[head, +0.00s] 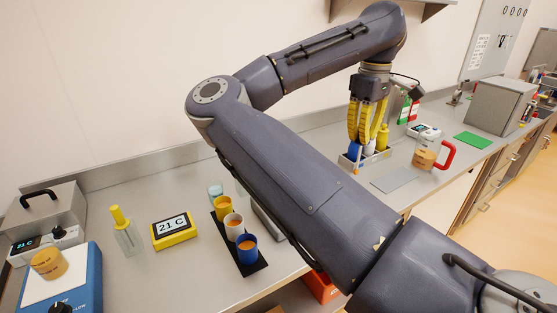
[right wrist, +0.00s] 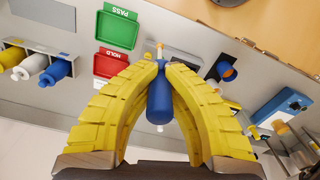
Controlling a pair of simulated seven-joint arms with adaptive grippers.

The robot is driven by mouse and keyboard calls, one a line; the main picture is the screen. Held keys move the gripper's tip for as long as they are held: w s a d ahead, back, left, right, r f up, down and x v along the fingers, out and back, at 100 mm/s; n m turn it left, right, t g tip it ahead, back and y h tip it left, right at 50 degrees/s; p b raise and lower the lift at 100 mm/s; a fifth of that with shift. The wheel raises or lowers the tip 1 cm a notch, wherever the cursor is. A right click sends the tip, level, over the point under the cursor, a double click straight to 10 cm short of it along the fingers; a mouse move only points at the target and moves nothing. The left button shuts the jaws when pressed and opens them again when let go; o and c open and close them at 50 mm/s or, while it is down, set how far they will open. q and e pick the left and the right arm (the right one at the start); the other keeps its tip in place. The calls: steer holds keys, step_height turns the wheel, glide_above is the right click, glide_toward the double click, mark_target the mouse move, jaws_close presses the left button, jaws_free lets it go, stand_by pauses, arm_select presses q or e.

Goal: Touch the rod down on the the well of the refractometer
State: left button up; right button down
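My right gripper (head: 360,138) hangs down over the back of the bench, its yellow fingers shut. In the right wrist view, the fingertips (right wrist: 160,68) close on a rod with a blue handle (right wrist: 158,103) and a pale, orange-marked end. My left gripper is not in view.
Cups stand on a black strip (head: 254,267) left of my arm. A green PASS tray (right wrist: 117,27) and a red HOLD tray (right wrist: 110,64) lie near the rod. The rack (right wrist: 44,53) holds several bottles. A red-handled jug (head: 425,158) stands at right.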

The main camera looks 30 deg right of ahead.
steer(key=w+a+f+n, duration=0.6)
steer(key=w+f+n, duration=0.1)
steer(key=w, duration=0.3)
steer(key=w+a+f+n, duration=0.6)
steer(key=w+f+n, duration=0.1)
steer(key=w+f, duration=0.3)
steer(key=shift+w+a, duration=0.15)
steer(key=shift+a, duration=0.25)
steer(key=shift+f, duration=0.5)
stand_by(1.4)
step_height(320, 180, up, 5)
steer(key=shift+r, duration=0.1)
stand_by(0.5)
stand_by(0.4)
